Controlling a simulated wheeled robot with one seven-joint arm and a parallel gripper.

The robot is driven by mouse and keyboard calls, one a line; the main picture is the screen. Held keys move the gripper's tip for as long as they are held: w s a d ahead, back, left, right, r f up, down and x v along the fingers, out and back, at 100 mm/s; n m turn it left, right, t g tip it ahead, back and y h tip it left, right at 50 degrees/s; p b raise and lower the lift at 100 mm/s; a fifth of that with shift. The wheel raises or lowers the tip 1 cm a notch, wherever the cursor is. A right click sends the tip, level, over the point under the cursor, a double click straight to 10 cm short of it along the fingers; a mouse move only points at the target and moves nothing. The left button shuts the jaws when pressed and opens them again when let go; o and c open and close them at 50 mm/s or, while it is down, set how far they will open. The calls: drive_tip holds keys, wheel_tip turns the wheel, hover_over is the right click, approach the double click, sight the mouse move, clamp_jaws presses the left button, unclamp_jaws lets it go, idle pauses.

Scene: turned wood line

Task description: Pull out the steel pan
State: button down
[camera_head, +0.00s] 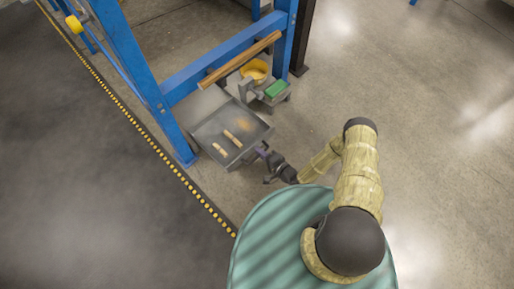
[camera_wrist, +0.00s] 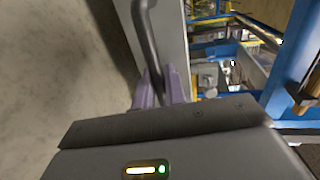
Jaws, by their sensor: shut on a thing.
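The steel pan (camera_head: 248,143) is a shallow grey tray low down beside the blue frame in the head view. Two short wooden pieces (camera_head: 232,136) and some brown dust lie in it. My gripper (camera_head: 264,153) is at the pan's right front edge. In the wrist view, its purple fingers (camera_wrist: 162,88) are shut on a dark curved handle (camera_wrist: 147,40), which runs along a grey panel (camera_wrist: 176,35). The handle's lower end is hidden between the fingers and behind the gripper body.
A blue frame (camera_head: 137,75) with a wooden bar (camera_head: 240,60) stands behind the pan. A yellow bowl (camera_head: 255,70) and a green block (camera_head: 276,89) sit beyond it. A yellow-dotted edge (camera_head: 150,140) runs along the left. The concrete floor at right is clear.

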drive_tip(key=shift+d, duration=0.4)
drive_tip(key=shift+w, duration=0.1)
drive_tip(key=c, duration=1.6)
unclamp_jaws()
drive_tip(key=shift+a, duration=0.1)
drive_tip(key=shift+o, duration=0.2)
drive_tip(key=shift+a, duration=0.1)
